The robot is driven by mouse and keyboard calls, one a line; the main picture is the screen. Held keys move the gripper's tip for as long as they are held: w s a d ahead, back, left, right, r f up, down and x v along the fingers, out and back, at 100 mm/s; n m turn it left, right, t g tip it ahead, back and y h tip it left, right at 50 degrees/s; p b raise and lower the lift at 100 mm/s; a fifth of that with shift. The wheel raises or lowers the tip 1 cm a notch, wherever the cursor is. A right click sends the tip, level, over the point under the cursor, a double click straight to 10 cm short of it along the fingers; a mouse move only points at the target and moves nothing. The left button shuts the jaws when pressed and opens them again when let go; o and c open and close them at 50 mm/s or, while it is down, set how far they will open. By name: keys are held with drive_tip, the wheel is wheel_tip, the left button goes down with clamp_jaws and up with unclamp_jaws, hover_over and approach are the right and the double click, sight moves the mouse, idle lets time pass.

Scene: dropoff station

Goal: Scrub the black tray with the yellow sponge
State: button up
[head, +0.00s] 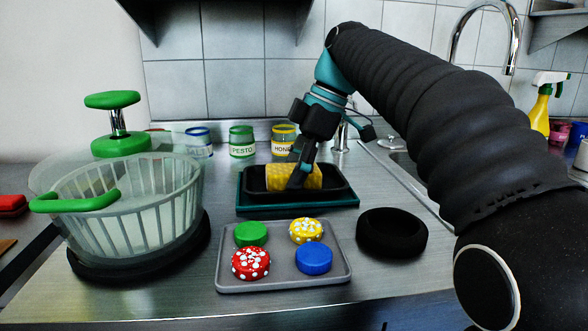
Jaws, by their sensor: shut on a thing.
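The black tray (258,202) lies on a teal base near the middle of the steel counter. The yellow sponge (279,177) is in the tray, toward its back half. My gripper (297,183) points down into the tray and is shut on the sponge. The fingers cover part of the sponge. The sponge looks low in the tray, but its underside is hidden, so I cannot tell whether it touches the tray floor.
A salad spinner (135,210) stands at the left. A grey tray (290,282) with several colored lids lies in front, beside a black ring (391,233). Several jars (242,142) stand behind. A sink (405,165) and yellow spray bottle (541,110) are at right.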

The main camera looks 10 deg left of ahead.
drive_tip(key=shift+s+a, duration=0.25)
drive_tip(key=shift+a, duration=0.7)
drive_tip(key=shift+w+d, duration=0.25)
drive_tip(key=shift+d, duration=0.6)
drive_tip(key=shift+w+d, duration=0.2)
drive_tip(key=shift+d, duration=0.6)
drive_tip(key=shift+a, duration=0.1)
drive_tip(key=shift+s+a+f, duration=0.1)
drive_tip(key=shift+s+a, duration=0.15)
drive_tip(key=shift+a, duration=0.55)
drive_tip(key=shift+s+a, duration=0.2)
drive_tip(key=shift+a, duration=0.55)
drive_tip(key=shift+r, duration=2.95)
